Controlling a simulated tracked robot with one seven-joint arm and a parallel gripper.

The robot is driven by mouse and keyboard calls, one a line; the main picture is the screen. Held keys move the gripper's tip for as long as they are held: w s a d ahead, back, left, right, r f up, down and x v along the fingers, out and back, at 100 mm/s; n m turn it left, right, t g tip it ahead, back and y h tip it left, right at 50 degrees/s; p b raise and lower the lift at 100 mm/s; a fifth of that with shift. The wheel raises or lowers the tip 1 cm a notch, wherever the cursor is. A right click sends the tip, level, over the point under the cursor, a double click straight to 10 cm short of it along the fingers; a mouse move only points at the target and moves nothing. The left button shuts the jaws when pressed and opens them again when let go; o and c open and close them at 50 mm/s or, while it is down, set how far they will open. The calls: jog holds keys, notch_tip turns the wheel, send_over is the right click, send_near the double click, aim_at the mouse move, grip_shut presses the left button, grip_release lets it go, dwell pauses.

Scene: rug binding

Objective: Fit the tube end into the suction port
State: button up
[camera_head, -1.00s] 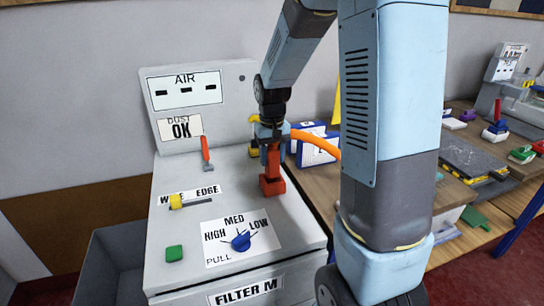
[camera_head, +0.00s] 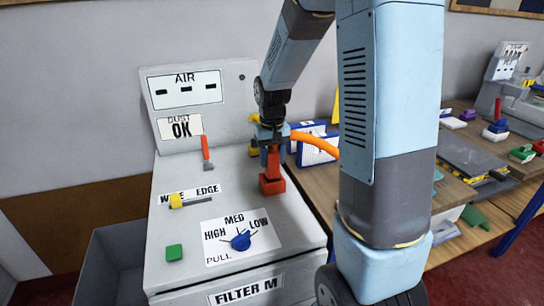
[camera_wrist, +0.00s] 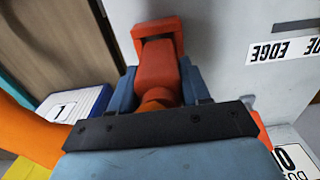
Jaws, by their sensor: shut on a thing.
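My gripper (camera_head: 267,148) is over the right part of the grey machine top (camera_head: 215,225), pointing down. Its blue fingers (camera_wrist: 161,86) are shut on the red tube end (camera_wrist: 157,65). The orange tube (camera_head: 318,143) curves away to the right behind my arm; it also shows at the left of the wrist view (camera_wrist: 28,128). Directly below the tube end is a red square-edged piece, the suction port (camera_head: 272,186), on the machine top; it also shows in the wrist view (camera_wrist: 157,28). The two touch or overlap in view. How deep the end sits is hidden.
A red-handled lever (camera_head: 206,152), a yellow slider (camera_head: 176,201), a green button (camera_head: 174,253) and a blue dial (camera_head: 241,241) are on the machine. A wooden bench (camera_head: 460,200) with several small items stands right. A white-and-blue box (camera_head: 318,150) is behind the tube.

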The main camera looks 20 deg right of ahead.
aim_at(272, 169)
jog(key=shift+f, duration=2.35)
jog(key=o, duration=1.3)
notch_tip(272, 169, up, 14)
jog(key=shift+f, duration=0.2)
jog(key=shift+r, duration=0.1)
jog(key=shift+s+r, duration=0.15)
jog(key=shift+r, duration=0.05)
jog(key=s+r+t, duration=0.2)
jog(key=s+r, duration=0.3)
jog(key=s, duration=0.6)
jog(key=s+r+t, duration=0.3)
jog(key=s+r, duration=0.1)
jog(key=s, duration=0.7)
jog(key=shift+s+r+t, duration=0.3)
jog(key=shift+s+r, duration=0.05)
jog(key=shift+r, duration=0.05)
